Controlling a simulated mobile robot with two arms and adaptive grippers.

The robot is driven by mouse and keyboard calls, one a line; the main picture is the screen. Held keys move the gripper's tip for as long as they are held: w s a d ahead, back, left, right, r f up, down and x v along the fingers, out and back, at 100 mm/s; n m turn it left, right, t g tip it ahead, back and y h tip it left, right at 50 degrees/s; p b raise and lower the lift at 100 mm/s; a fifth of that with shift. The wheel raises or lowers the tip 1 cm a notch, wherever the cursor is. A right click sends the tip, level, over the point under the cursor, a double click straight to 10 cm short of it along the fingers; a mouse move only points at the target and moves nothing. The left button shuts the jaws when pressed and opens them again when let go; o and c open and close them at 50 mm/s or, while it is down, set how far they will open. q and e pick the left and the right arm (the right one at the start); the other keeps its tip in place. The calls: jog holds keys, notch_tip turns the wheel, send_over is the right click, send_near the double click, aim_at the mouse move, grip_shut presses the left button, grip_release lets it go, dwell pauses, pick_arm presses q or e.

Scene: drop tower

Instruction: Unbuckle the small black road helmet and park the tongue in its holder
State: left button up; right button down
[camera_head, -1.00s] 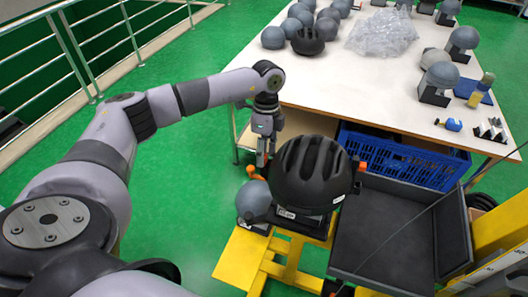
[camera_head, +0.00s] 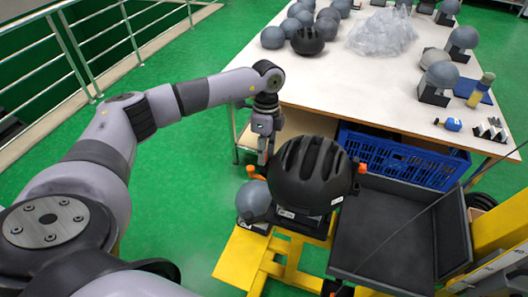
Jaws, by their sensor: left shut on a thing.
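The small black road helmet (camera_head: 309,172), dark with long vents, sits on a stand on the yellow frame (camera_head: 243,256). My left gripper (camera_head: 262,160) points down just left of the helmet, close to its edge. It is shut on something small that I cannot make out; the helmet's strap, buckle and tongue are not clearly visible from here. A holder for the tongue cannot be picked out. My right gripper is not in view.
A grey ball-like headform (camera_head: 254,200) stands left of the helmet, below my left gripper. Orange parts flank the helmet. A dark tray (camera_head: 385,235) lies to the right, with a blue crate (camera_head: 400,160) behind it. The white table (camera_head: 340,80) carries headforms, another helmet (camera_head: 307,41) and clear plastic.

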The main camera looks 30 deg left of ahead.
pick_arm(q)
jog(key=shift+w+a+r+p, duration=0.1)
jog(key=shift+w+r+p, duration=0.1)
jog(key=shift+r+p, duration=0.75)
jog(key=shift+w+r+p, duration=0.15)
jog(key=shift+r+p, duration=0.5)
jog(key=shift+r, duration=0.45)
jog(key=s+f, duration=0.3)
jog(key=s, duration=0.4)
jog(key=s+f, duration=0.2)
jog(key=s, duration=0.6)
jog(key=shift+f+p, duration=0.4)
jog(key=shift+p, duration=0.05)
jog(key=shift+s+d+f, duration=0.8)
jog(key=shift+s+d, duration=0.3)
jog(key=shift+d, duration=5.6)
jog(key=w+d+b, duration=0.1)
jog(key=w+d, duration=0.4)
jog(key=d, duration=0.4)
jog(key=w+d+r+b, duration=0.1)
jog(key=w+d+b, duration=0.1)
jog(key=w+d, duration=0.3)
jog(key=shift+w+d+r, duration=0.15)
jog(key=shift+d+r, duration=0.05)
jog(key=shift+d, duration=2.15)
